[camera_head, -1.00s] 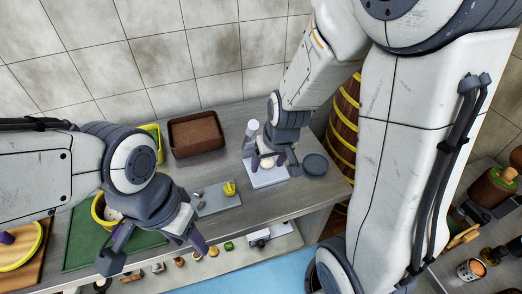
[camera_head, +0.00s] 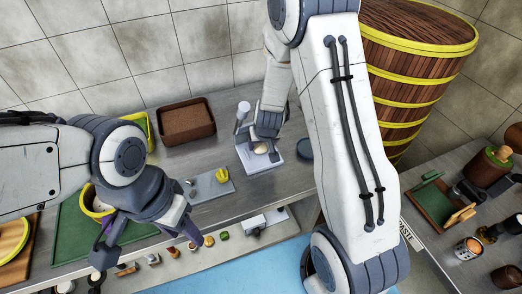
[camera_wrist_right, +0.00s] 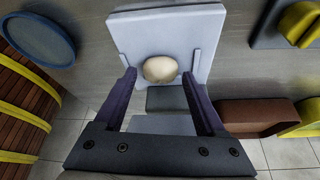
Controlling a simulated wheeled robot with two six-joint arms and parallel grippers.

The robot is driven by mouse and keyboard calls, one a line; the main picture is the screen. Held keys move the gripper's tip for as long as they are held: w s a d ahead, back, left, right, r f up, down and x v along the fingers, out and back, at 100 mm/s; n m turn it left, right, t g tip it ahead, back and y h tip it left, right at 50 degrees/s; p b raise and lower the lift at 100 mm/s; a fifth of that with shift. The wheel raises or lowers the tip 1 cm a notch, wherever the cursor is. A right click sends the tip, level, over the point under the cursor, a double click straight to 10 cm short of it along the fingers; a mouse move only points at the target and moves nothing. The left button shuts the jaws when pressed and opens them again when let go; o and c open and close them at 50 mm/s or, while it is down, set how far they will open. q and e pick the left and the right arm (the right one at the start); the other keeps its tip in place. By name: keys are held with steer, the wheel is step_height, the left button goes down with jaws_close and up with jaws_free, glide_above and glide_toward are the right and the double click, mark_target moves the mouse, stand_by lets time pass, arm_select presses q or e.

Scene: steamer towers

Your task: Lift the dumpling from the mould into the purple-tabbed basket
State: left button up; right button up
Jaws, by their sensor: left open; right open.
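The pale round dumpling (camera_head: 262,149) lies on the white mould (camera_head: 272,163), toward the back of the table. In the right wrist view the dumpling (camera_wrist_right: 160,69) sits on the mould plate (camera_wrist_right: 165,30), between the fingertips of my right gripper (camera_wrist_right: 158,76). That gripper is open; I cannot tell whether its fingers touch the dumpling. My left gripper (camera_head: 148,244) is open and empty near the table's front edge. A yellow-rimmed round basket (camera_head: 88,200) stands on the green mat, partly hidden by my left arm.
A brown tray (camera_head: 186,122) stands at the back. A grey block with a yellow knob (camera_head: 222,175) lies left of the mould, and a dark round dish (camera_head: 305,148) right of it. Small items line the lower shelf.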

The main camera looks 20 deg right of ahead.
mark_target(262, 147)
steer(key=shift+x, duration=0.95)
steer(key=c, duration=1.1)
steer(key=shift+r, duration=0.1)
steer(key=shift+r, duration=0.55)
step_height(262, 147, up, 4)
steer(key=p, duration=0.2)
steer(key=shift+s+d+f+p, duration=0.1)
steer(key=shift+f+p, duration=0.15)
steer(key=shift+p, duration=0.05)
steer(key=s+d+r+b, duration=0.3)
steer(key=s+d+r, duration=0.2)
steer(key=s, duration=0.5)
steer(key=shift+r+b, duration=0.4)
steer(key=shift+r, duration=0.25)
